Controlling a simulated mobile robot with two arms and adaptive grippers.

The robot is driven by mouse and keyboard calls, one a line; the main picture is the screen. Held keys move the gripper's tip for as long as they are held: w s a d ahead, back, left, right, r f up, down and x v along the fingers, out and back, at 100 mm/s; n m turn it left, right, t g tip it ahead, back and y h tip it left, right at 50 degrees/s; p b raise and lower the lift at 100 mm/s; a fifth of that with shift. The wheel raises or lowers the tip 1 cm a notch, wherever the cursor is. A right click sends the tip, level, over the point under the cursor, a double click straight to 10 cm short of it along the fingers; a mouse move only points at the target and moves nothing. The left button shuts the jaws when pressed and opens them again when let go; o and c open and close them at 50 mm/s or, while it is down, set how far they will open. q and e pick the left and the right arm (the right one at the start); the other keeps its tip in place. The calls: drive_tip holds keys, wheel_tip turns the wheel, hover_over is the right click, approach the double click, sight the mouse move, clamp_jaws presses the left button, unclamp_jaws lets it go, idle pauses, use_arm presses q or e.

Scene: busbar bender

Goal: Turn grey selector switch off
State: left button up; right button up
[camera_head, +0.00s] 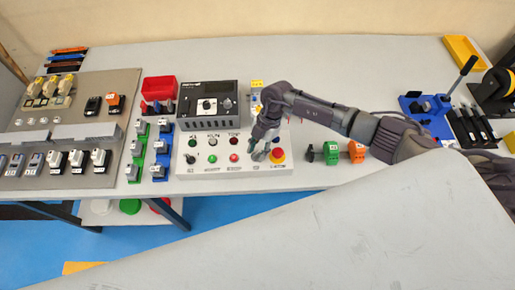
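A white control box (205,174) stands at the front edge of the table. It carries green and red buttons, black knobs and a red emergency stop (278,154). My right gripper (260,154) points down over the right part of the box, just left of the emergency stop. Its fingers are small and dark here, so I cannot tell if they are apart or touching a control. The grey selector switch cannot be made out clearly; the gripper covers that part of the panel. My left gripper is out of view.
A dark instrument (207,101) stands behind the box. Green and blue rails with grey parts, a red bin (159,88) and a component board (122,84) lie left. Green (331,153) and orange (356,152) blocks sit right of the box. A blue vise-like tool (433,122) stands farther right.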

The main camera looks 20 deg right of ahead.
clamp_jaws()
